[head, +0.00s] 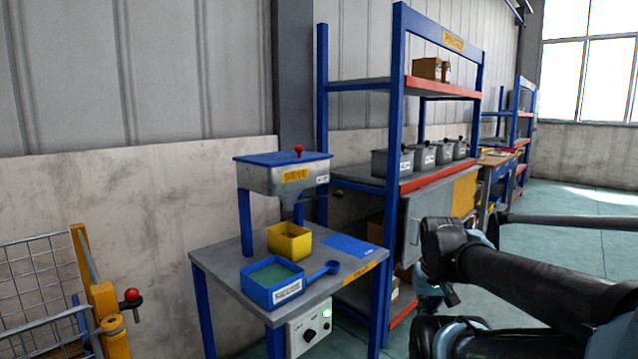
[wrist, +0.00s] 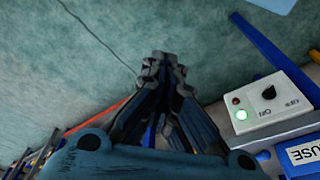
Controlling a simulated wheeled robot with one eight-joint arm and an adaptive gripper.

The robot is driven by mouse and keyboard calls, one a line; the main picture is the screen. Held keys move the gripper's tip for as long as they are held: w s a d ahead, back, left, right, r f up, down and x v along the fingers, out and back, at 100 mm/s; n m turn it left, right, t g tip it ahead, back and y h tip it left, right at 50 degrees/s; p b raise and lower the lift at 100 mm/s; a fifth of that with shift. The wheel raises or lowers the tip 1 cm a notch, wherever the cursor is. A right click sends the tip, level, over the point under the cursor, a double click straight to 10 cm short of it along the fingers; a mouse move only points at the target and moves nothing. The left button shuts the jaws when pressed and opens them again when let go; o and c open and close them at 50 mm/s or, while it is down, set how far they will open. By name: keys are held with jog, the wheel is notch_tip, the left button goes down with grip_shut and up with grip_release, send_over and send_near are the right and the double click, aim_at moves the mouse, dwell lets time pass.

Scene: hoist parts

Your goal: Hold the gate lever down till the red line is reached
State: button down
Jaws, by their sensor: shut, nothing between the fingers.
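A lever with a red ball (head: 298,149) stands up at the hopper's top; another red-ball lever (head: 131,295) sits on the yellow post of the mesh cage at left. I cannot tell which is the gate lever. A yellow box (head: 289,242) stands under the hopper; no red line can be made out in it. My gripper (wrist: 164,68) is shut and empty in the wrist view, over the floor beside the bench, apart from both levers.
The bench (head: 228,262) also holds a blue tray (head: 272,283) with green contents, a blue scoop (head: 322,271) and a blue mat (head: 349,246). A switch box (wrist: 270,101) with a lit green lamp hangs on its front.

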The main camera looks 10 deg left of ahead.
jog(key=shift+w+d, duration=0.1)
jog(key=w+a+r+n, duration=0.35)
jog(key=w+r, duration=0.55)
jog(key=r, duration=0.3)
jog(key=w+a+r+n, duration=0.2)
jog(key=w+a+r, duration=0.3)
jog(key=w+r, duration=0.55)
jog(key=w+a+r+n+t+y, duration=0.1)
jog(key=w+a+r+n, duration=0.5)
jog(key=w+a+r, duration=0.9)
jog(key=w+a+y, duration=0.1)
jog(key=w+a, duration=0.1)
jog(key=shift+w+a+r, duration=0.25)
jog(key=shift+w, duration=0.05)
